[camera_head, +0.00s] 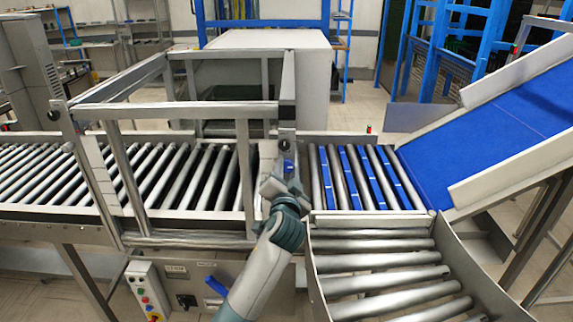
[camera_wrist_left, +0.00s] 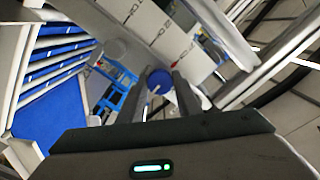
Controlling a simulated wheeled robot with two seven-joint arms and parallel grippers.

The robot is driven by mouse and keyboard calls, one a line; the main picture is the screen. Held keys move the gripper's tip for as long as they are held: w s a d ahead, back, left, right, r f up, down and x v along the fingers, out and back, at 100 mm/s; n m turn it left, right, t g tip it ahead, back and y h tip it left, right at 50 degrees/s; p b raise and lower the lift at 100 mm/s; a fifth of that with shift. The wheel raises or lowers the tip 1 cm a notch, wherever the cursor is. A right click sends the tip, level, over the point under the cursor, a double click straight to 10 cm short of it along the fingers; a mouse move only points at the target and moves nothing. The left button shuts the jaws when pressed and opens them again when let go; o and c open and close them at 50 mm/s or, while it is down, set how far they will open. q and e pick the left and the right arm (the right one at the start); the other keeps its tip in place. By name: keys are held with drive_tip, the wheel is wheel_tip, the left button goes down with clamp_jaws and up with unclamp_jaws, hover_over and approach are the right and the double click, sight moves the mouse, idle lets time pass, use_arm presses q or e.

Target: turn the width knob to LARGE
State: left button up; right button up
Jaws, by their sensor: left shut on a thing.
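The width knob is a small round blue knob with a pale line on its face. In the left wrist view the knob (camera_wrist_left: 160,78) sits between the two dark fingers of my left gripper (camera_wrist_left: 158,92), which is shut on it. In the head view a bit of the blue knob (camera_head: 288,167) shows just beyond my left gripper (camera_head: 284,184), at the right post of the metal frame. A pale panel (camera_wrist_left: 172,28) with small printed marks lies beside the knob; I cannot read any LARGE label. My right gripper is in neither view.
The metal guard frame (camera_head: 180,109) stands over the roller conveyor (camera_head: 40,172) on the left. Blue-banded rollers (camera_head: 360,178), a blue sloping belt (camera_head: 480,130) and a curved roller section (camera_head: 385,275) lie to the right. A button box (camera_head: 147,290) hangs below the frame.

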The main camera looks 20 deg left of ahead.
use_arm(q)
drive_tip(key=m+p, duration=0.2)
drive_tip(key=m, duration=0.1)
drive_tip(key=shift+r+m, duration=0.15)
drive_tip(key=shift+m, duration=0.25)
drive_tip(key=shift+m+p, duration=0.5)
drive_tip(key=shift+m, duration=0.9)
drive_tip(key=o, duration=1.1)
